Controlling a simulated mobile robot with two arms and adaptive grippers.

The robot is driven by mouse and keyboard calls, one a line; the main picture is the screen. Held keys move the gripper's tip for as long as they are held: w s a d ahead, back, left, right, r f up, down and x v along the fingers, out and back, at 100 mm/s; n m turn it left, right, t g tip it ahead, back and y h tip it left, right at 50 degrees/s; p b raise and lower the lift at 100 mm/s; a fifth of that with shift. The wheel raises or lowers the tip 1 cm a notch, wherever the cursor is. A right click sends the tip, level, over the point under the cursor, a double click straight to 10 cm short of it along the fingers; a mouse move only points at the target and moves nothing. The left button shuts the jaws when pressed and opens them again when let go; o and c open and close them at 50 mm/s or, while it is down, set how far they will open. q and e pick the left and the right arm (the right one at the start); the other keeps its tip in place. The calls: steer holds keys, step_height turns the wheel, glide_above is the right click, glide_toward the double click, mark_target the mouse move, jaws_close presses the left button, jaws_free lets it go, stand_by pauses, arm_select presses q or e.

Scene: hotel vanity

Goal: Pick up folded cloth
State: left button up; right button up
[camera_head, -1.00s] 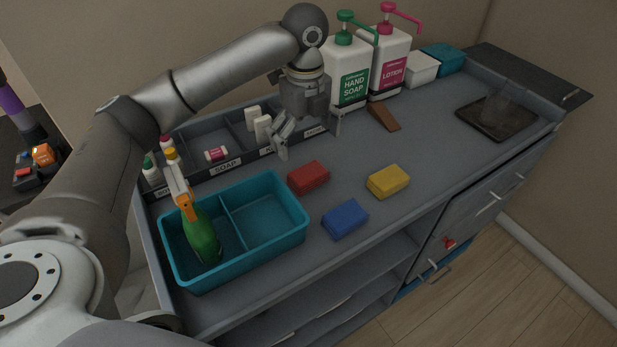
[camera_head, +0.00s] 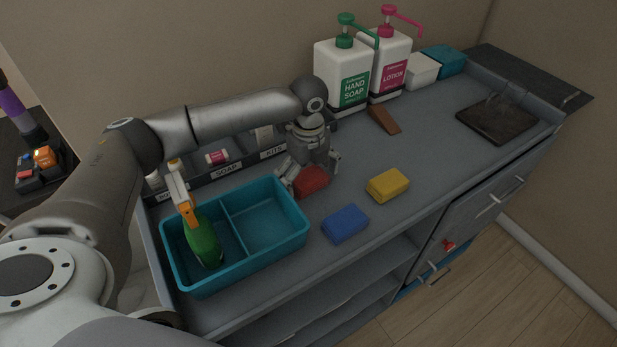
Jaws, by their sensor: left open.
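Three small folded-looking blocks that may be cloths lie on the grey counter (camera_head: 277,293). The red block (camera_head: 313,182) is nearest my left gripper, the blue block (camera_head: 345,223) is in front, and the yellow block (camera_head: 388,185) is to the right. My left gripper (camera_head: 311,174) is open. It points down over the red block, with one finger at its left side and one at its far right. The gripper partly hides the red block; I cannot tell whether they touch. My right gripper is not in view.
A teal two-part caddy (camera_head: 238,274) holding a green spray bottle (camera_head: 204,242) stands just left of the gripper. The hand soap (camera_head: 341,75) and lotion (camera_head: 389,65) bottles and a brown wedge (camera_head: 383,119) stand behind.

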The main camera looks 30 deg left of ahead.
arm_select(q)
steer(key=shift+f, duration=0.15)
steer(key=shift+c, duration=0.3)
steer(key=c, duration=0.8)
steer(key=shift+r, duration=0.2)
steer(key=shift+c, duration=0.2)
steer(key=shift+r+b, duration=0.25)
steer(key=shift+b, duration=0.05)
step_height(320, 180, up, 2)
steer(key=shift+w+r+b, duration=0.1)
steer(key=shift+b, duration=0.4)
steer(key=s+d+r+b, duration=0.1)
steer(key=s+d+r, duration=0.2)
steer(key=s+r, duration=0.2)
steer(key=s+d+r+b, duration=0.1)
steer(key=s+d+r, duration=0.2)
steer(key=s+r, duration=0.2)
steer(key=s, duration=0.2)
steer(key=shift+s+d, duration=0.25)
steer(key=shift+s, duration=0.05)
